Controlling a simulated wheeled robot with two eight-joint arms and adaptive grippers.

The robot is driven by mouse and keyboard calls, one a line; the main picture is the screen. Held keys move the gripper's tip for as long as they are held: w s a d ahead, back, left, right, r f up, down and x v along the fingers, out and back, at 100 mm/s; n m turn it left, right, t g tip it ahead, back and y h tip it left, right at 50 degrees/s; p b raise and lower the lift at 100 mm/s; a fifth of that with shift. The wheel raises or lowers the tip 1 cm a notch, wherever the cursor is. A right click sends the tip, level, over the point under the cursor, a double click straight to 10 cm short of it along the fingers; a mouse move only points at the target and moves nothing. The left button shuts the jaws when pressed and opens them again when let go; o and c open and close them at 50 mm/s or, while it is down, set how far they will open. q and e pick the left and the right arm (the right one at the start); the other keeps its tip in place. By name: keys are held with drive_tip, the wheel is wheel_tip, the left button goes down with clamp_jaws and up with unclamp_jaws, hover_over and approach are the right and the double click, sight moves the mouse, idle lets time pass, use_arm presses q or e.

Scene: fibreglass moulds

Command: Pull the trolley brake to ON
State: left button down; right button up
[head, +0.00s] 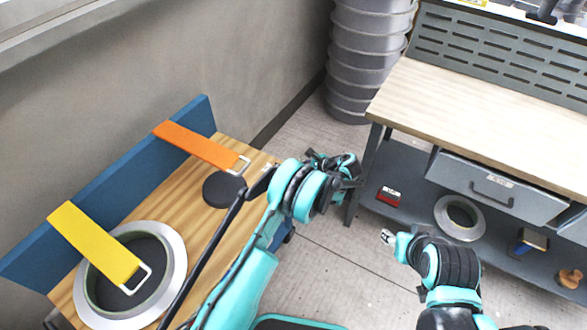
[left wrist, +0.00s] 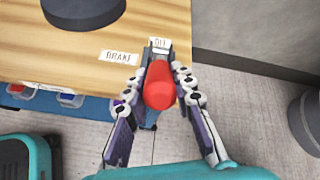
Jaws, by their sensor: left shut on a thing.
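The trolley (head: 225,225) has a wooden top and stands at the left in the head view. Its brake lever has a red knob (left wrist: 159,86) at the trolley edge in the left wrist view. A "BRAKE" label (left wrist: 119,57) is beside it, and a small label (left wrist: 159,43) is just beyond the knob, too blurred to read surely. My left gripper (left wrist: 158,95) is shut on the red knob, one finger on each side. In the head view my left gripper (head: 340,178) is at the trolley's right edge and hides the lever. My right gripper (head: 388,237) is over the floor, away from the trolley.
A ring mould (head: 175,270), a black disc (head: 222,190), a yellow strap (head: 92,242) and an orange strap (head: 195,147) are on the trolley. A workbench (head: 470,115) stands at right, grey buckets (head: 368,60) behind. Open floor lies between trolley and bench.

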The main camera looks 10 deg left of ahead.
use_arm(q)
drive_tip(key=shift+f, duration=0.1)
drive_tip(key=c, duration=1.3)
unclamp_jaws()
drive_tip(key=v, duration=1.2)
